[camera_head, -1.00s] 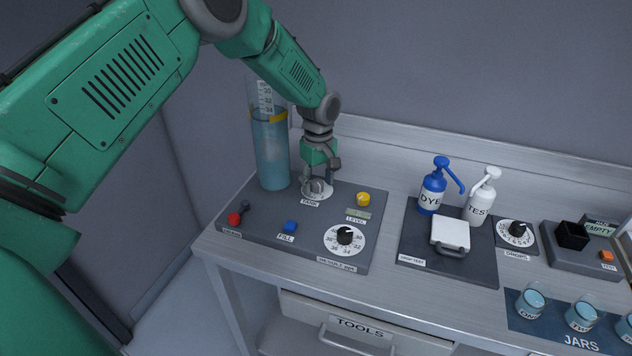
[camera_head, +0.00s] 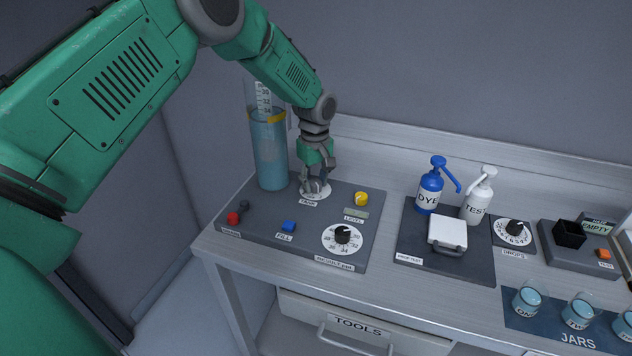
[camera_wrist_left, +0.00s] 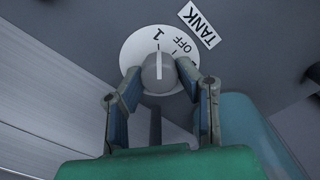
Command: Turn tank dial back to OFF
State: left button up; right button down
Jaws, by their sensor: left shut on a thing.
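The tank dial is a grey round knob (camera_wrist_left: 159,72) on a white disc (camera_wrist_left: 133,52) marked 1 and OFF, next to a TANK label (camera_wrist_left: 200,25). My left gripper (camera_wrist_left: 160,80) is shut on the knob, with one finger on each side. In the wrist view the white pointer line points up towards the 1, with OFF to its right. My right gripper is in neither view.
The dark panel (camera_head: 265,237) also carries a red knob (camera_head: 233,217), a blue FILL button (camera_head: 289,226), a yellow LEVEL knob (camera_head: 361,199) and a larger dial (camera_head: 343,237). Bottles and jars are farther right.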

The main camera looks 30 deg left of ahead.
pick_arm(q)
jog(key=m+p, duration=0.1)
jog(key=m, duration=0.3)
jog(key=shift+m, duration=0.4)
jog(key=shift+d+f+m, duration=0.1)
jog(key=shift+f+m, duration=0.05)
jog(key=shift+m, duration=1.75)
jog(key=shift+s, duration=0.1)
jog(key=o, duration=1.1)
